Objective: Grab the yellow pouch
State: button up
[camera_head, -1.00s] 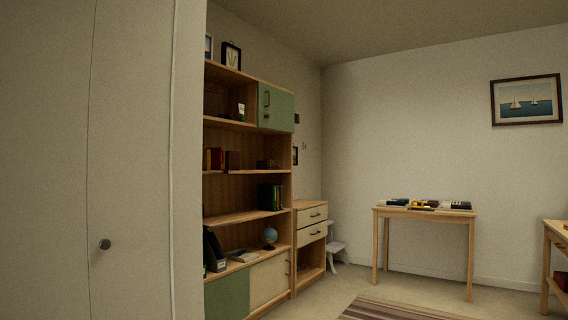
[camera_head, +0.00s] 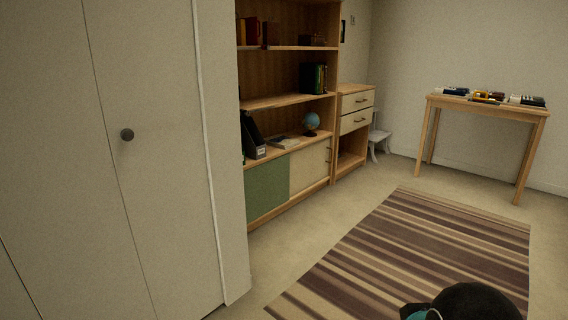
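I cannot make out a yellow pouch for certain. A small yellow patch shows among several flat dark and white items on the wooden table (camera_head: 535,112) at the right, too small to identify. My gripper is not in view.
A striped rug (camera_head: 400,250) lies on the floor in front of the table. A shelf unit (camera_head: 290,101) with a globe (camera_head: 311,122), a drawer cabinet (camera_head: 355,104) and a white stool (camera_head: 379,141) stand along the wall. A pale door (camera_head: 150,190) fills the left. The floor between looks clear.

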aim_at(240, 24)
jog(key=i, duration=4)
jog(key=u, duration=0.1)
